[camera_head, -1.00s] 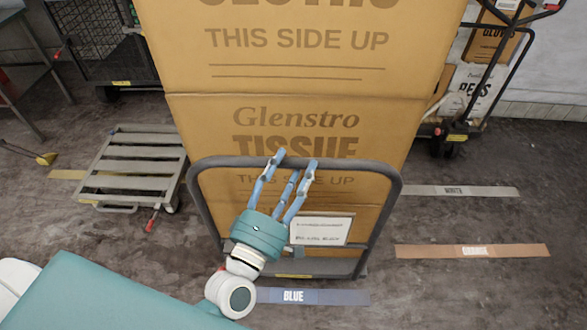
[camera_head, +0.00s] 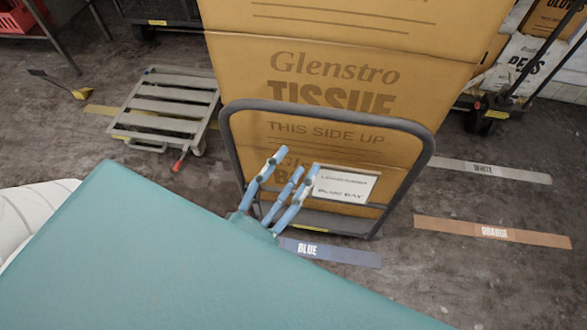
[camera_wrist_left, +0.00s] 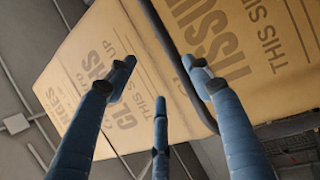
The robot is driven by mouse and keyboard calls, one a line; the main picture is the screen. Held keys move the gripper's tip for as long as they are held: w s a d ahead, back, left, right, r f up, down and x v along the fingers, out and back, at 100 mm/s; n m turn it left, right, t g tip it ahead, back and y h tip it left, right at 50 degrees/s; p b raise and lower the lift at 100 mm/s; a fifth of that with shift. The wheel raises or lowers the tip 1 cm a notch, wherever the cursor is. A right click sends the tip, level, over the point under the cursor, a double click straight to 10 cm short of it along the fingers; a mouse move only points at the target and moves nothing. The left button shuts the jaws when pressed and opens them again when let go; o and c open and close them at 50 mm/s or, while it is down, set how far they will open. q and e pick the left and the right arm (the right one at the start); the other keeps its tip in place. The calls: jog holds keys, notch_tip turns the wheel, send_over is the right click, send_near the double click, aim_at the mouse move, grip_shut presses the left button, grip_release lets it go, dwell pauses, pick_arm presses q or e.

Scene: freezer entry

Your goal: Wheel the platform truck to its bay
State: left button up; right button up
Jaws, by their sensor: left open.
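The platform truck (camera_head: 429,150) has a dark grey hoop handle facing me and carries stacked brown cartons (camera_head: 335,70) marked Glenstro Tissue. A white card (camera_head: 343,185) on it reads "Blue Bay". A blue floor strip (camera_head: 330,252) lettered BLUE lies just in front of the truck. My left gripper (camera_head: 288,165) is open and empty, its blue fingers spread in front of the hoop, below the top bar. In the left wrist view the fingers (camera_wrist_left: 160,85) point at the cartons, with the dark handle bar (camera_wrist_left: 180,65) beyond them. My right gripper is not in view.
White (camera_head: 487,170) and orange (camera_head: 492,231) floor strips lie on the right. A hand truck with goods (camera_head: 490,112) stands at the back right. Floor between is clear.

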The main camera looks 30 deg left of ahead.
pick_arm(q)
jog(key=p, duration=0.2)
send_near(325, 116)
jog(key=x, duration=0.2)
jog(key=p+x, duration=0.2)
jog(key=x, duration=0.5)
jog(key=shift+w+r+p, duration=0.1)
jog(key=shift+w+p, duration=0.2)
jog(key=shift+w, duration=0.1)
jog(key=shift+w+d, duration=0.15)
jog(key=shift+w, duration=0.4)
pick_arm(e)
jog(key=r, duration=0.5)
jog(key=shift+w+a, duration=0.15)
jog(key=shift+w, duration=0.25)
